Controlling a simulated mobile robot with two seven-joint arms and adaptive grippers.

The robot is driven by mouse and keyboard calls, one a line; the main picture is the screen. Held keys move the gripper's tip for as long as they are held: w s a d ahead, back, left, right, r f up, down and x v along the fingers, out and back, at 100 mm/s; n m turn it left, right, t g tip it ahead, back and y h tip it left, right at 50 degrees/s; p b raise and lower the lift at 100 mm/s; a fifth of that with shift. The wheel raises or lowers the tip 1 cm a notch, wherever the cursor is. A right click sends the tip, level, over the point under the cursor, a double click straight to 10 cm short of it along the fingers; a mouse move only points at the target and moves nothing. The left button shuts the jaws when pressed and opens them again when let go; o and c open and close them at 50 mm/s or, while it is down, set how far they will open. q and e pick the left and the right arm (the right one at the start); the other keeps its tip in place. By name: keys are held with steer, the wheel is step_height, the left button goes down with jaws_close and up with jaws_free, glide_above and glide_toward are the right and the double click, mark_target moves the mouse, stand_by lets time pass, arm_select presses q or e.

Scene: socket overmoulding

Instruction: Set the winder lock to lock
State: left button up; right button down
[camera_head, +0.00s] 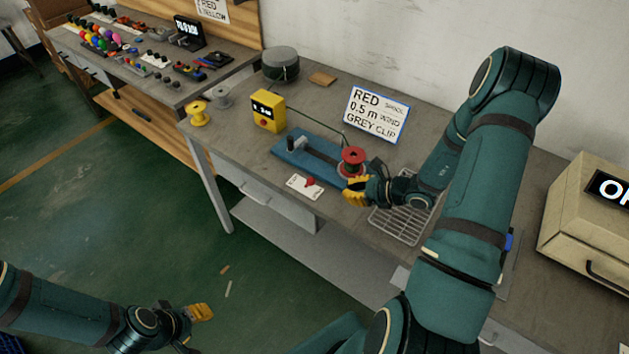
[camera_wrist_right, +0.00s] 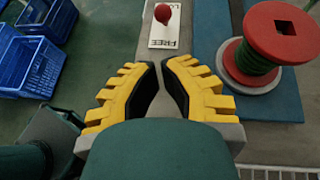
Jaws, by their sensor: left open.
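The winder is a blue base (camera_head: 290,160) on the bench with a red spool (camera_head: 352,158); the spool, wound with green, shows in the right wrist view (camera_wrist_right: 262,55). The winder lock has a red knob (camera_head: 309,181) on a white plate (camera_head: 297,187). My right gripper (camera_head: 352,190) is just right of the plate and in front of the spool, holding nothing visible. Its fingertips (camera_wrist_right: 159,64) are close together. My left gripper (camera_head: 205,312) is open and empty above the floor.
A yellow counter box (camera_head: 268,112), a card sign (camera_head: 377,114) and a grey round container (camera_head: 281,64) stand behind the winder. A wire rack (camera_head: 400,225) lies under my right arm. A beige box (camera_head: 580,215) is at right. Blue crates (camera_wrist_right: 30,65) stand on the floor.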

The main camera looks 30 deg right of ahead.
mark_target(321, 197)
stand_by(0.3)
steer(key=x, duration=1)
steer(key=shift+a+b, duration=0.1)
steer(key=shift+b, duration=0.25)
steer(key=shift+r, duration=0.2)
steer(key=shift+w+r+g+p, duration=0.1)
steer(key=shift+g+p, duration=0.2)
steer(key=shift+p, duration=0.1)
steer(key=shift+w+a+r+g+h+p, duration=0.15)
steer(key=shift+r+g+h+p, duration=0.2)
steer(key=shift+p, duration=0.25)
